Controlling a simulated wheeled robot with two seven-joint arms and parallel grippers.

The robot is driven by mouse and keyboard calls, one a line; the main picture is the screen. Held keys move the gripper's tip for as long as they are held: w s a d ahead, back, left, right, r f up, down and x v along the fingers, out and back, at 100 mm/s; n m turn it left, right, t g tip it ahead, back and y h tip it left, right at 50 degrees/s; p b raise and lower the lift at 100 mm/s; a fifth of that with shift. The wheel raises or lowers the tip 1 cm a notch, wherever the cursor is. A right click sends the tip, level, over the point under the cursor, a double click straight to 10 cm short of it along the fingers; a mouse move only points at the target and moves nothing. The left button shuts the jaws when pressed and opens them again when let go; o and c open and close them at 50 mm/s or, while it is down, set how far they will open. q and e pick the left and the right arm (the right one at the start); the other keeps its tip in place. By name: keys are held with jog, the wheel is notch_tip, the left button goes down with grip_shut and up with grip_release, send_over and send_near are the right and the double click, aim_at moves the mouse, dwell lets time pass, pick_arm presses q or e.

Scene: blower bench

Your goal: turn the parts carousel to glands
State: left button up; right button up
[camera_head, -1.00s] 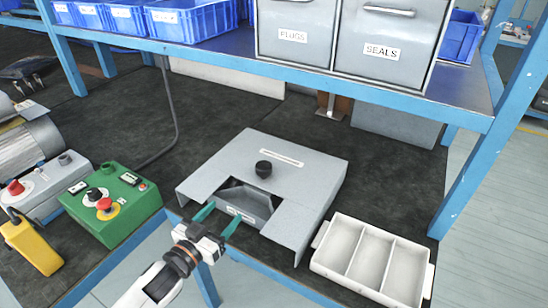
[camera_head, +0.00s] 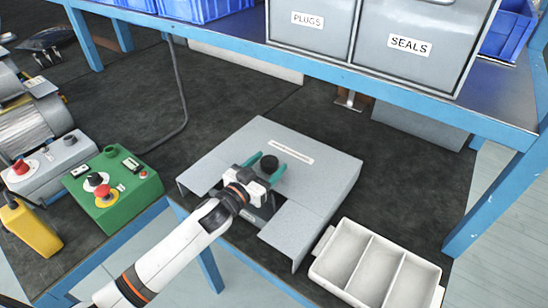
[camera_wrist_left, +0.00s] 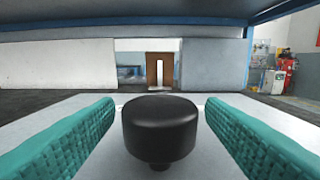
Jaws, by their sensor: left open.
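The parts carousel (camera_head: 318,184) is a grey box with a black knob (camera_head: 270,165) on its top and a pale label strip behind the knob. Its front opening is mostly hidden by my left arm, so I cannot read which compartment faces out. My left gripper (camera_head: 265,168) is open, with its green fingers on either side of the knob. In the left wrist view the knob (camera_wrist_left: 160,128) stands between the two fingers, with a gap on both sides. My right gripper is not in view.
A white divided tray (camera_head: 372,262) stands at the right front. A green control box (camera_head: 113,187) with a red button is at the left, beside a yellow object (camera_head: 28,228). Above is a blue shelf (camera_head: 300,55) with grey bins marked PLUGS and SEALS (camera_head: 415,45).

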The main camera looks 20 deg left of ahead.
aim_at(273, 157)
pick_arm(q)
jog(key=shift+x, duration=1.1)
jog(key=shift+w+d, duration=0.1)
jog(key=shift+w, duration=0.25)
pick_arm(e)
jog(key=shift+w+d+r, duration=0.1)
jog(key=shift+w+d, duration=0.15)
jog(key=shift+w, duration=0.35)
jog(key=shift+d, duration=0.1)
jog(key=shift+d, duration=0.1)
